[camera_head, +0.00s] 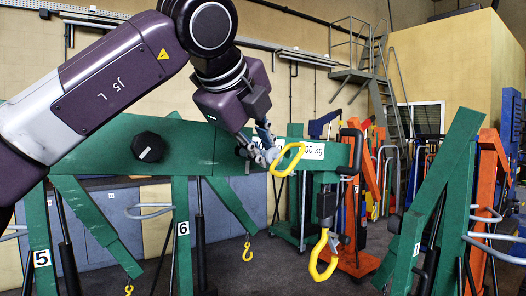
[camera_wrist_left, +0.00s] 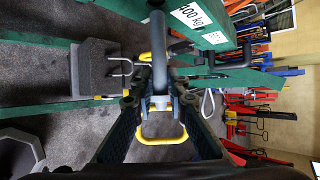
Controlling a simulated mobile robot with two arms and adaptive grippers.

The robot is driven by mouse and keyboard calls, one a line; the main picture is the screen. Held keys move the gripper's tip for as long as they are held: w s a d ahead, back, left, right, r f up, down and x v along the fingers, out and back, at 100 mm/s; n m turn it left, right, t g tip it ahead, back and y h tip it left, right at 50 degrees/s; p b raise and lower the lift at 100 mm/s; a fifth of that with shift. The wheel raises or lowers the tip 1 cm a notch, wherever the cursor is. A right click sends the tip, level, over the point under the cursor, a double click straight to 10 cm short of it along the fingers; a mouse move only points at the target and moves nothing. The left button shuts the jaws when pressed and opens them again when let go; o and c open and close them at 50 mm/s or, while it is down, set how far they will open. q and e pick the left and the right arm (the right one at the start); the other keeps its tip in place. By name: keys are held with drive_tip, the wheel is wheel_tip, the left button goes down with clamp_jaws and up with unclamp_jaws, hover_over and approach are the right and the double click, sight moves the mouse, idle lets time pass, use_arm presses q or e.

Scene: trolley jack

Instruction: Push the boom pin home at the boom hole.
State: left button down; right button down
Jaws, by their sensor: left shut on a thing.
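The boom pin's yellow loop handle (camera_head: 283,174) shows at my left gripper (camera_head: 266,146), in front of the green boom (camera_head: 228,152). The gripper is shut on the pin near this handle. In the left wrist view the handle (camera_wrist_left: 162,141) lies between the fingers of the left gripper (camera_wrist_left: 158,102), and a grey metal part of the pin lies between the fingertips. The boom hole is hidden behind the gripper, so I cannot tell how deep the pin sits. My right gripper is in neither view.
A white weight label (camera_head: 312,150) is on the boom, right of the gripper. A yellow hook (camera_head: 317,268) hangs below the boom's end. Green jack frames (camera_head: 430,215) stand at the right. A black knob (camera_head: 149,147) sticks out of the green beam at the left.

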sight(239, 145)
use_arm(q)
drive_tip(key=shift+w+a+r, duration=0.1)
drive_tip(key=shift+w+a, duration=0.05)
drive_tip(key=shift+w, duration=0.05)
drive_tip(key=shift+w+a, duration=0.2)
drive_tip(key=shift+w, duration=0.1)
drive_tip(key=shift+w+a+p, duration=0.35)
drive_tip(key=shift+w+a, duration=0.2)
drive_tip(key=shift+w, duration=0.2)
drive_tip(key=shift+w+a+p, duration=0.35)
drive_tip(key=shift+w+a, duration=0.2)
drive_tip(key=shift+w, duration=0.2)
drive_tip(key=shift+w+a+p, duration=0.45)
drive_tip(key=shift+w+a, duration=0.15)
drive_tip(key=shift+w, duration=0.2)
drive_tip(key=shift+w+a+p, duration=0.4)
drive_tip(key=shift+w+a, duration=0.2)
drive_tip(key=shift+w, duration=0.2)
drive_tip(key=c, duration=1.8)
unclamp_jaws()
